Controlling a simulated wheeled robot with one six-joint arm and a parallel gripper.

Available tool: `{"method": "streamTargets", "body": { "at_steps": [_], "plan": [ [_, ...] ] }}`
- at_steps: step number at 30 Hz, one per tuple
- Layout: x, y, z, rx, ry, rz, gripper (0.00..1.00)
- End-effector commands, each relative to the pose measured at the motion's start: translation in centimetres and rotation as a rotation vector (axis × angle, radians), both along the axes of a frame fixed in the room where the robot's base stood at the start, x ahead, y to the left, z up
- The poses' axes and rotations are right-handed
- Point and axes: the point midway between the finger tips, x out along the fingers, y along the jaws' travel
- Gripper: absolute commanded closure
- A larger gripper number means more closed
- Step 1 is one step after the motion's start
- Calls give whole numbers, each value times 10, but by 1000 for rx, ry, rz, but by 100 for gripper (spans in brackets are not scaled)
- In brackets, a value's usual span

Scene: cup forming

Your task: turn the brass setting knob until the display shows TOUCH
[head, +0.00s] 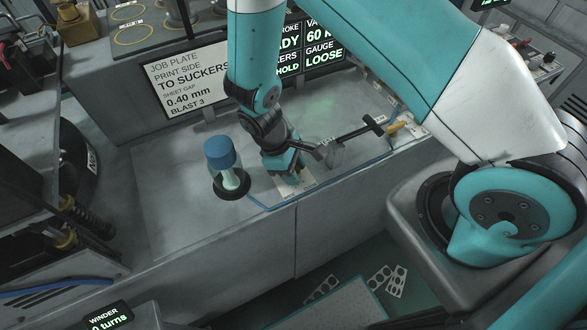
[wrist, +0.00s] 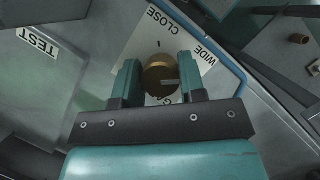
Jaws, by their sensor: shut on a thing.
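The brass setting knob (wrist: 158,72) is between the two fingers of my gripper (wrist: 159,82) in the wrist view, and the gripper is shut on it. A pale line on the knob's face points right. A white label plate (wrist: 136,52) around it reads CLOSE and WIDE; a third word is partly covered. In the head view my gripper (head: 289,166) reaches down to the bench and hides the knob. The display (head: 325,54) behind my arm reads LOOSE under GAUGE; its left part is covered by my arm.
A blue-capped bottle (head: 222,166) stands in a dark ring left of my gripper. A black-handled tool (head: 352,133) lies to the right. A blue hose (head: 330,180) runs along the bench's front. A job plate (head: 190,82) stands behind. The bench's left part is clear.

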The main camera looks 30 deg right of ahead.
Motion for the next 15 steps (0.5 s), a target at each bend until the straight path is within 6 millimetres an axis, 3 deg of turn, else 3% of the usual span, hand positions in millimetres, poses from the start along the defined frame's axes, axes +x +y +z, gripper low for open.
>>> {"method": "streamTargets", "body": {
  "at_steps": [15],
  "plan": [
    [1,0,-1,0,-1,-375,86]
  ]
}}
